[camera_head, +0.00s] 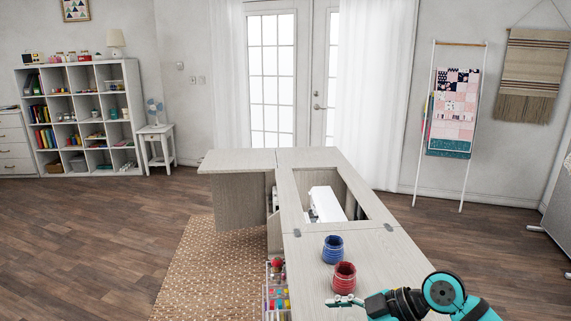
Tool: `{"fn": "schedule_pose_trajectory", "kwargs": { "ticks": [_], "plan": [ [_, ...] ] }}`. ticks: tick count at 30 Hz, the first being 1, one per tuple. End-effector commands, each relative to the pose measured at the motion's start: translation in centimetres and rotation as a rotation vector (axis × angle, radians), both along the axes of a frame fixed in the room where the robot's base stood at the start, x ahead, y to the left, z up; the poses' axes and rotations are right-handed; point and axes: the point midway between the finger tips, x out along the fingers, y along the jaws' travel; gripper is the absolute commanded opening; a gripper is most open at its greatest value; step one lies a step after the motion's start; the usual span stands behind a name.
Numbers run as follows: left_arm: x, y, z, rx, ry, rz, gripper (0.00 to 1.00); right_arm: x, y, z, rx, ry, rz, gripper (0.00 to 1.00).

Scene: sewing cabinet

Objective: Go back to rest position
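My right gripper (346,301) is at the bottom of the head view, at the end of my arm that comes in from the lower right. Its fingers point left, in front of the red jar (344,276) on the cabinet top. It is small and seen from the side, so I cannot tell whether it is open or shut. I see nothing held in it. My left gripper is not in view.
The sewing cabinet (362,247) has a blue jar (333,250) on its top, behind the red one. A white sewing machine (325,204) sits in the cabinet's opening. Colourful supplies (277,290) fill its left side.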

Motion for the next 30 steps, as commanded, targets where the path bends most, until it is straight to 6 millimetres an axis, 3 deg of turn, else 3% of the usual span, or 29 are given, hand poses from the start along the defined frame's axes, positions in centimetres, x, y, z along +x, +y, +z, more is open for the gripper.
{"fn": "schedule_pose_trajectory", "kwargs": {
  "ticks": [1,3,5,7,9,12,14,17,21,24,30],
  "plan": [
    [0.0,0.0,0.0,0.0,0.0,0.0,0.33,-1.0,3.2,1.5,0.167,-0.07,0.031,1.0],
    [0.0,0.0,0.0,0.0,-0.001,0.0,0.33,-1.6,6.1,4.8,0.404,-0.193,0.013,1.0],
    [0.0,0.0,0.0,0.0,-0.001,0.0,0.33,-1.7,7.1,7.8,0.588,-0.293,-0.054,1.0],
    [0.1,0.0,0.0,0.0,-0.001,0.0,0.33,-1.2,6.7,10.8,0.765,-0.394,-0.192,1.0],
    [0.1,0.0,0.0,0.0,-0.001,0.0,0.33,-0.3,4.8,12.7,0.892,-0.47,-0.381,1.0],
    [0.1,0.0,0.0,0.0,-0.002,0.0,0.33,1.2,0.4,12.7,0.962,-0.523,-0.713,1.0],
    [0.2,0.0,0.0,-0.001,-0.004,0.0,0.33,1.7,-2.7,11.0,0.938,-0.515,-0.925,1.0],
    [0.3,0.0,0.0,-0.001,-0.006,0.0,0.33,1.2,-7.5,5.9,0.792,-0.427,-1.255,1.0],
    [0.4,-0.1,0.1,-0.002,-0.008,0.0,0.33,-2.9,-11.6,-3.1,0.46,-0.201,-1.545,1.0],
    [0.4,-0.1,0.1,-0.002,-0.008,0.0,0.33,-7.1,-12.6,-8.2,0.233,-0.024,-1.617,1.0],
    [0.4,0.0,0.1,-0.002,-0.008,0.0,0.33,-14.4,-12.4,-13.8,-0.068,0.238,-1.594,1.0]
  ]
}}
